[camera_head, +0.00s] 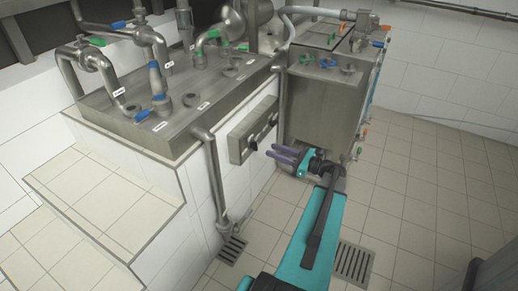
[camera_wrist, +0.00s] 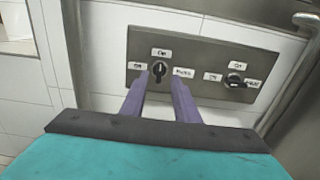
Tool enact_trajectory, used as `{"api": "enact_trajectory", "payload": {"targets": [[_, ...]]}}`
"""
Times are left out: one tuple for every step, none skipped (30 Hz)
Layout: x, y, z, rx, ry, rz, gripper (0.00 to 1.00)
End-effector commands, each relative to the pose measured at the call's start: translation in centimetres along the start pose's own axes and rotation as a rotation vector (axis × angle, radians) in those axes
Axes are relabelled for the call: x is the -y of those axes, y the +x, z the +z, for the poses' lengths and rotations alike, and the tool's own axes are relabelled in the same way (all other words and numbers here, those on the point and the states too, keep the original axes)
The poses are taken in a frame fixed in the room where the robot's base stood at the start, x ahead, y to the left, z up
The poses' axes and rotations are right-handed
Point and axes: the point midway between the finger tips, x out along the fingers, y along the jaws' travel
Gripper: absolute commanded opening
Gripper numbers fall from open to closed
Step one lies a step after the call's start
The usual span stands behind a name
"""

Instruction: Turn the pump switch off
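A grey switch panel (camera_wrist: 200,60) with two black rotary knobs is on the white tiled wall. It also shows in the head view (camera_head: 238,148). The left knob (camera_wrist: 158,70) stands roughly upright, towards the label above it. The right knob (camera_wrist: 235,80) lies more sideways. The labels are too small to read surely, so I cannot tell which knob is the pump switch. My gripper (camera_wrist: 159,80) has purple fingers, open and empty, one on each side of the left knob in the wrist view. In the head view my gripper (camera_head: 277,154) is a little to the right of the panel, apparently apart from it.
A metal tank (camera_head: 325,100) stands close behind my gripper. A vertical pipe (camera_head: 216,180) runs down the wall left of the panel. The metal counter (camera_head: 185,120) with pipes and valves is above. The tiled floor (camera_head: 410,200) at right is mostly clear.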

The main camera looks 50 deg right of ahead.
Motion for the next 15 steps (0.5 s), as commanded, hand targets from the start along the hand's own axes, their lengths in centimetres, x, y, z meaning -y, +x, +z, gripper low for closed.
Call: {"api": "enact_trajectory", "payload": {"targets": [[-0.1, 0.8, -0.1, 0.0, 0.0, 0.002, 0.28], [-0.1, 1.1, -0.1, 0.0, 0.0, 0.003, 0.28], [-0.1, 1.6, -0.1, 0.0, 0.0, 0.002, 0.28], [-0.1, 2.0, -0.1, 0.0, 0.0, 0.002, 0.28], [0.0, 2.4, -0.1, 0.0, 0.0, 0.002, 0.28], [0.0, 2.9, -0.1, 0.001, 0.0, 0.002, 0.28], [0.0, 3.3, -0.1, 0.001, 0.0, 0.002, 0.28], [0.0, 3.7, -0.1, 0.001, 0.0, 0.002, 0.28], [0.0, 4.2, -0.1, 0.001, 0.0, 0.002, 0.28], [0.0, 4.5, -0.1, 0.0, 0.0, 0.001, 0.28], [0.0, 4.9, -0.1, 0.0, 0.0, 0.001, 0.28], [0.0, 5.3, -0.1, 0.0, -0.001, 0.001, 0.28], [0.0, 5.6, -0.1, 0.0, -0.001, 0.001, 0.28], [0.0, 5.9, -0.1, 0.0, -0.001, 0.001, 0.28], [0.0, 6.2, -0.1, 0.0, -0.001, 0.001, 0.28]]}}
